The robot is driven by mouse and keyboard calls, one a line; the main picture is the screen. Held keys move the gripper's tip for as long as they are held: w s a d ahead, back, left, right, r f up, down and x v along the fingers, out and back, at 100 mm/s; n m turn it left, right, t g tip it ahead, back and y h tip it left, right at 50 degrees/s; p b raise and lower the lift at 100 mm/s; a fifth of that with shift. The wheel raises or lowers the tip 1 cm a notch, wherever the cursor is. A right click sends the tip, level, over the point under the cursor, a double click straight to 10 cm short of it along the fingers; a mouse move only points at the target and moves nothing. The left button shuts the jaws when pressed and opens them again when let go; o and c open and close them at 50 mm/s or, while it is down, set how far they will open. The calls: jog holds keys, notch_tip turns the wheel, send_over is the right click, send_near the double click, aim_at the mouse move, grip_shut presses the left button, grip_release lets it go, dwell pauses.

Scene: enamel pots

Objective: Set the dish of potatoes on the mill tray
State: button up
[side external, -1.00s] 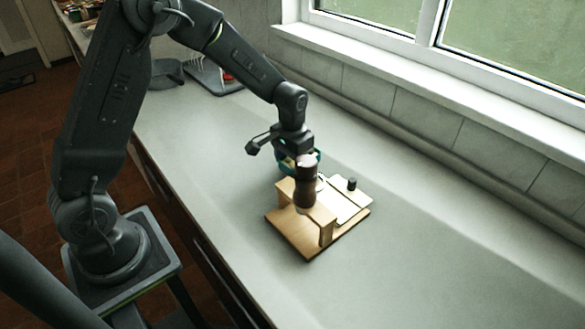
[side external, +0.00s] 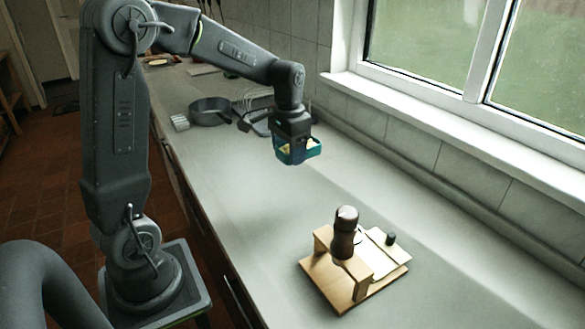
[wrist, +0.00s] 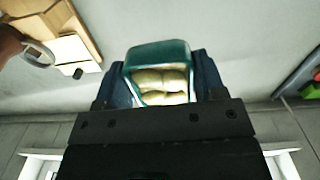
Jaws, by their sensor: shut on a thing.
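The teal dish (side external: 313,150) with pale yellow potatoes is held in the air by my gripper (side external: 296,150), well above the counter. In the wrist view the dish (wrist: 158,52) sits between the dark fingers of my gripper (wrist: 160,80), with the potatoes (wrist: 162,82) inside it. The mill tray (side external: 329,288) is a wooden board on the counter, in front and to the right of my gripper in the side view. A brown mill (side external: 344,235) stands upright at its wooden bridge. The tray (wrist: 88,18) also shows at the upper left of the wrist view.
A pale panel (side external: 385,258) and a small dark knob (side external: 390,238) are on the tray's right side. A dark round pan (side external: 210,112) and a wire rack (side external: 255,103) stand farther back. The counter between is clear. The window wall runs along the right.

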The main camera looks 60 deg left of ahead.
jog(key=w+d+n, duration=0.3)
jog(key=d+n, duration=0.2)
jog(key=d, duration=0.2)
jog(key=w+d+n, duration=0.3)
jog(key=d+n, duration=0.1)
jog(key=d, duration=0.3)
jog(key=n, duration=0.8)
send_over(378, 264)
notch_tip(378, 264, down, 8)
jog(key=shift+r, duration=0.15)
jog(key=shift+f, duration=2.6)
jog(key=shift+f, duration=0.7)
